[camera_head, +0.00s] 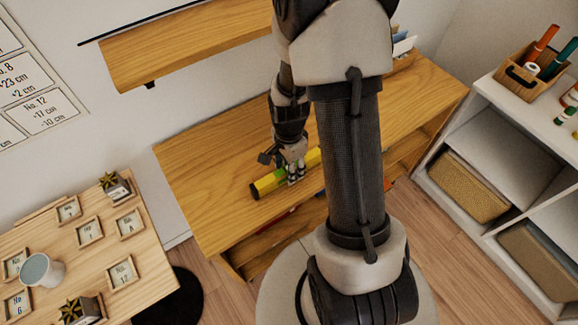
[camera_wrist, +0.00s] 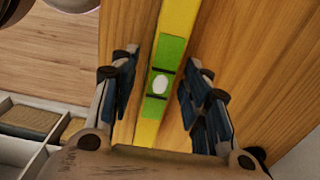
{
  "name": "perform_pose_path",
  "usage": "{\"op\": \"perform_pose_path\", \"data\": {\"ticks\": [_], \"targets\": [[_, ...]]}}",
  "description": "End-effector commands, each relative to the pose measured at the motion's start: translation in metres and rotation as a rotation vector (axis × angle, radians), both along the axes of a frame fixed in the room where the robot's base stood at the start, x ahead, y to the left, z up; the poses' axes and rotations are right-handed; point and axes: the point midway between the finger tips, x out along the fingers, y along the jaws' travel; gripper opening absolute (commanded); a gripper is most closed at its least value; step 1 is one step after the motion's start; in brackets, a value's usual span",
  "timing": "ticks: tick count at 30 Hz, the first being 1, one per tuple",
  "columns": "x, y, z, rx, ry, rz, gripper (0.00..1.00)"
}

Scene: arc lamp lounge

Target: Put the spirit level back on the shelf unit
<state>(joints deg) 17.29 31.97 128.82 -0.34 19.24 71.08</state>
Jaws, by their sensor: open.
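The spirit level (camera_head: 266,185) is a yellow bar lying on the wooden workbench (camera_head: 200,160) in the head view. My arm hides part of it. In the wrist view the spirit level (camera_wrist: 173,45) runs up the picture, with a green middle and a pale vial. My gripper (camera_head: 295,172) is over the level in the head view. In the wrist view my gripper (camera_wrist: 158,95) is open, with one finger on each side of the level and a gap on both sides. The shelf unit (camera_head: 495,155) is white and stands at the right in the head view.
A wooden box (camera_head: 530,78) with pens stands on top of the white unit, near small bottles. Woven baskets (camera_head: 465,185) fill some compartments. A wall shelf (camera_head: 190,45) hangs above the bench. A lower-left table (camera_head: 95,250) holds framed tiles and a cup (camera_head: 40,271).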

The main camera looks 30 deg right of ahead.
Motion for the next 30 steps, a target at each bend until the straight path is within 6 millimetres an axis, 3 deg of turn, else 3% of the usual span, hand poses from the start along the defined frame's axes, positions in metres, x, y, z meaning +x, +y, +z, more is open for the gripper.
{"op": "perform_pose_path", "data": {"ticks": [12, 23, 26, 30], "targets": [[0.002, 0.0, 0.09, -0.002, -0.005, 0.0, 0.43], [0.0, 0.006, 0.134, -0.008, -0.023, 0.068, 0.43], [-0.003, 0.018, 0.168, -0.024, -0.066, 0.216, 0.43], [-0.021, 0.044, 0.227, -0.069, -0.142, 0.526, 0.43]]}}
